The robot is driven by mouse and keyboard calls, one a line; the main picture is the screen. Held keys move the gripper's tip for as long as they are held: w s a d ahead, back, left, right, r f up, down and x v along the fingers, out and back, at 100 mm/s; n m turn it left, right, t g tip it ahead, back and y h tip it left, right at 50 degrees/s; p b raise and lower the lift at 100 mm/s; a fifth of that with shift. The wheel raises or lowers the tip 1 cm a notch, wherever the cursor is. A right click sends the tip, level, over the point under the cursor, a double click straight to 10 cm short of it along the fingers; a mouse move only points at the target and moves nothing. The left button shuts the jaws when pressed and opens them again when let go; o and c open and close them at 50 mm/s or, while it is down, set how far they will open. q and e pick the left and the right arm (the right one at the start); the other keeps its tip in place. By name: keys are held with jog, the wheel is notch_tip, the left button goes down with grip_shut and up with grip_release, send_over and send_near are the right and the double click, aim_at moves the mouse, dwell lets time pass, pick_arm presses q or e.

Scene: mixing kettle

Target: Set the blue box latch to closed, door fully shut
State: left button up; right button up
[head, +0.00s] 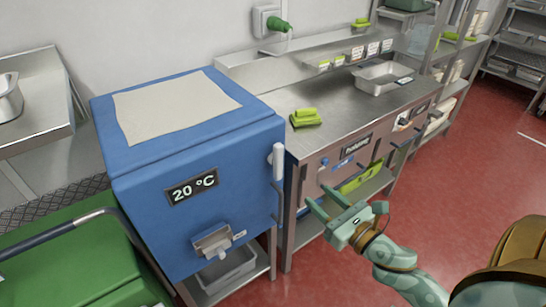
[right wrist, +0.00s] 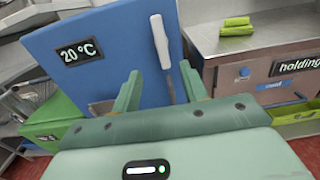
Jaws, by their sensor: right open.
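The blue box (head: 150,225) stands left of centre in the head view, with a "20 °C" label on its front. Its front door looks flush with the body; I cannot tell whether a small gap is left. A white latch handle (head: 278,162) sits near the front's right edge, roughly upright. In the right wrist view the handle (right wrist: 161,42) leans a little and lies ahead, between the finger lines. My right gripper (head: 317,198) is open and empty, right of the box and apart from the handle. Its fingers also show in the right wrist view (right wrist: 160,78). My left gripper is out of view.
A steel counter (head: 330,100) with drawers stands right of the box, bearing green blocks (head: 305,118) and a metal tray (head: 382,77). A green container (head: 75,265) is at lower left. A metal bracket (head: 212,241) juts from the box's lower front. Red floor (head: 450,180) is free at right.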

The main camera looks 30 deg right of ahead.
aim_at(280, 162)
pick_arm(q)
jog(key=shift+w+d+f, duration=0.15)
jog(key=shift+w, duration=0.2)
pick_arm(e)
jog(key=w, duration=0.9)
jog(key=w+a, duration=0.1)
jog(key=w, duration=0.4)
jog(key=shift+w, duration=0.35)
jog(key=shift+w, duration=0.1)
